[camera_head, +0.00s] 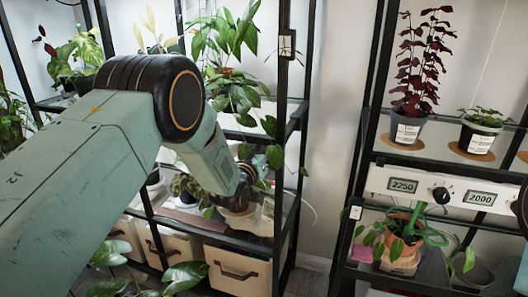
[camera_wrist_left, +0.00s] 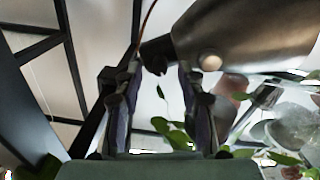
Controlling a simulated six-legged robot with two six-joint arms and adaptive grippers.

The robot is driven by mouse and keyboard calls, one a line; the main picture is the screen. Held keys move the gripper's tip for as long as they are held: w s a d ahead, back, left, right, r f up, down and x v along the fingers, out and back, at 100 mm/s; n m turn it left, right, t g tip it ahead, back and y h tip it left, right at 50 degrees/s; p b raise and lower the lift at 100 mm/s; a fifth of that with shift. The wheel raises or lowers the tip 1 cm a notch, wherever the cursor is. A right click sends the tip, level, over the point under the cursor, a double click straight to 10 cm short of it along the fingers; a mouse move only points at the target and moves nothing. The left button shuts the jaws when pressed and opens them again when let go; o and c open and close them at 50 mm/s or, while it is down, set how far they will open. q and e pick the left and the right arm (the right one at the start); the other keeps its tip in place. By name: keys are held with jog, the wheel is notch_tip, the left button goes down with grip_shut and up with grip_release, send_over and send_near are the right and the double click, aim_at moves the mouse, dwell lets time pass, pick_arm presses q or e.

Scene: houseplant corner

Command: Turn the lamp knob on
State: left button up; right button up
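In the left wrist view a dark metal lamp head (camera_wrist_left: 245,35) comes in from the upper right. A small black knob-like piece (camera_wrist_left: 155,55) sits at its narrow end. My left gripper (camera_wrist_left: 157,72) is open, with its two fingers on either side of this piece and a small gap showing; contact cannot be told. In the head view my left arm reaches to the middle shelf, and its wrist largely hides the gripper and lamp there. My right gripper is not in view; only a bit of my right arm shows at the right edge.
The left shelf rack (camera_head: 290,120) has dark posts, and leaves hang close to my left wrist. Drawers (camera_head: 238,270) sit below. On the right rack, a white panel (camera_head: 425,205) carries a black dial (camera_head: 441,194) and displays. A red-leaved plant (camera_head: 412,75) stands above it.

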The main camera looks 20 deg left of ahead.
pick_arm(q)
jog(key=shift+w, duration=0.1)
jog(key=shift+d, duration=0.15)
jog(key=c, duration=0.4)
grip_shut()
